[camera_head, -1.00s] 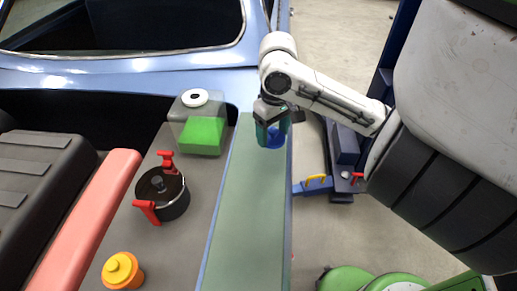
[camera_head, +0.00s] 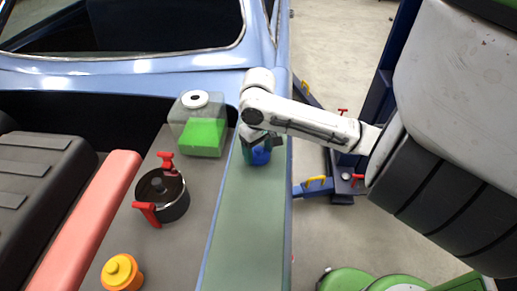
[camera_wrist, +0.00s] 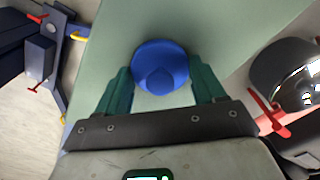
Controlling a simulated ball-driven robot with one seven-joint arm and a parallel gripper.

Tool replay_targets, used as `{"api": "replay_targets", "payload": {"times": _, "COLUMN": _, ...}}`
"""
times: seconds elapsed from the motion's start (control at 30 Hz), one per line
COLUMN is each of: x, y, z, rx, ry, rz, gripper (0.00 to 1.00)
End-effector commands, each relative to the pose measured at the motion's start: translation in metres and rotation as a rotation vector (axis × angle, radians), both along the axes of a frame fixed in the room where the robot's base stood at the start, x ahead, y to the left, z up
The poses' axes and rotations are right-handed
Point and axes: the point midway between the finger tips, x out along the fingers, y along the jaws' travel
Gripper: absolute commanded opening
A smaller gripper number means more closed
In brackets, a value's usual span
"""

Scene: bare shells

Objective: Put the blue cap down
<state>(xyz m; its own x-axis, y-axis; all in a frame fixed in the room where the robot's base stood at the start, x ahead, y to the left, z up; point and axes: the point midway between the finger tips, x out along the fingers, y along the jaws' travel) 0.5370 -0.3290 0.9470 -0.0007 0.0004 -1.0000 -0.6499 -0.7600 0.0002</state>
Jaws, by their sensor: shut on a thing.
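The blue cap (camera_head: 261,157) is round and dark blue, with a raised middle in the wrist view (camera_wrist: 160,66). My gripper (camera_head: 256,151) is shut on it, with one green finger at each side of the cap in the wrist view (camera_wrist: 162,84). The cap is over the far part of the long green strip (camera_head: 245,225). I cannot tell whether its underside touches the strip. My gripper hides part of the cap in the head view.
The strip's near part is clear. Its right edge drops to the floor.

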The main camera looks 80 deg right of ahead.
Motion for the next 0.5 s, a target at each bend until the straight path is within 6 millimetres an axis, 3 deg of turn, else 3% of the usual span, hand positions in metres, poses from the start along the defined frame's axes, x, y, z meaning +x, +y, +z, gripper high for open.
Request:
{"api": "replay_targets", "payload": {"times": 0.1, "x": 0.0001, "y": 0.0001, "z": -0.0036, "rx": 0.000, "ry": 0.000, "rz": 0.000, "gripper": 0.40}}
{"api": "replay_targets", "payload": {"times": 0.13, "x": -0.0001, "y": -0.0001, "z": -0.0022, "rx": 0.000, "ry": 0.000, "rz": 0.000, "gripper": 0.72}}
{"api": "replay_targets", "payload": {"times": 0.37, "x": -0.0002, "y": -0.0001, "z": -0.0020, "rx": 0.000, "ry": 0.000, "rz": 0.000, "gripper": 0.94}}
{"api": "replay_targets", "payload": {"times": 0.5, "x": -0.0002, "y": -0.0001, "z": -0.0019, "rx": 0.000, "ry": 0.000, "rz": 0.000, "gripper": 0.94}}
